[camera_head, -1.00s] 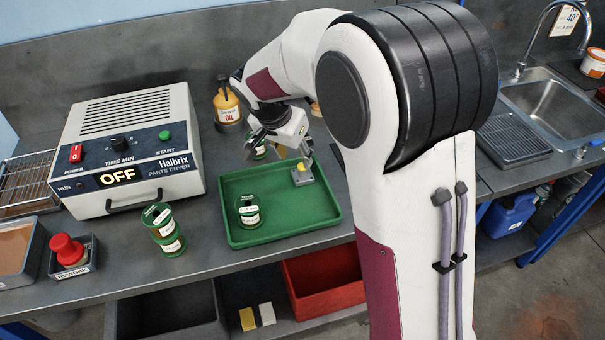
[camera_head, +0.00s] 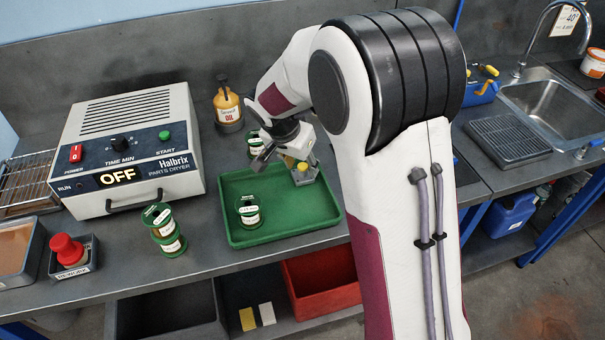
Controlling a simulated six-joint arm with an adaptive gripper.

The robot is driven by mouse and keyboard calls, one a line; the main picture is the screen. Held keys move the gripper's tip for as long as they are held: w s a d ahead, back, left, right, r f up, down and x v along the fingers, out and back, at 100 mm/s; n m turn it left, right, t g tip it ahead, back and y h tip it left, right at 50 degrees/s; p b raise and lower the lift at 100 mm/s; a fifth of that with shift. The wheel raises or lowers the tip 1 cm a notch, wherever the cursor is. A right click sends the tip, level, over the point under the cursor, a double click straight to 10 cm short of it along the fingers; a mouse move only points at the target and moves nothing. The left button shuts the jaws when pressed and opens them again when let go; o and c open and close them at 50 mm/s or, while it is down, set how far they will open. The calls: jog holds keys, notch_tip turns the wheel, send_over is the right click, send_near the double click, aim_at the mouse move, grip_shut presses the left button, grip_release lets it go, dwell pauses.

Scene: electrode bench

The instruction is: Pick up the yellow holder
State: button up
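A small yellow-topped piece with a grey body (camera_head: 303,178) stands at the back right of the green tray (camera_head: 226,222); it is small and partly covered by my gripper, so its full shape is unclear. It may be the yellow holder. My gripper (camera_head: 285,163) is just above the back of the tray, tilted down. Its fingers look spread, one to the left and one close by the yellow-topped piece. I see nothing held between them. Whether a finger touches the piece cannot be told.
A green spool (camera_head: 249,213) stands in the tray. Stacked green spools (camera_head: 164,232) are left of it, another (camera_head: 254,143) behind. An oil bottle (camera_head: 228,108) and dryer (camera_head: 130,150) stand behind and left. A blue box (camera_head: 478,95) with yellow-handled tools is at right.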

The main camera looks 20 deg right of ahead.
jog(key=shift+w+d+f, duration=0.1)
jog(key=shift+d+f, duration=0.05)
jog(key=shift+f, duration=0.35)
grip_shut()
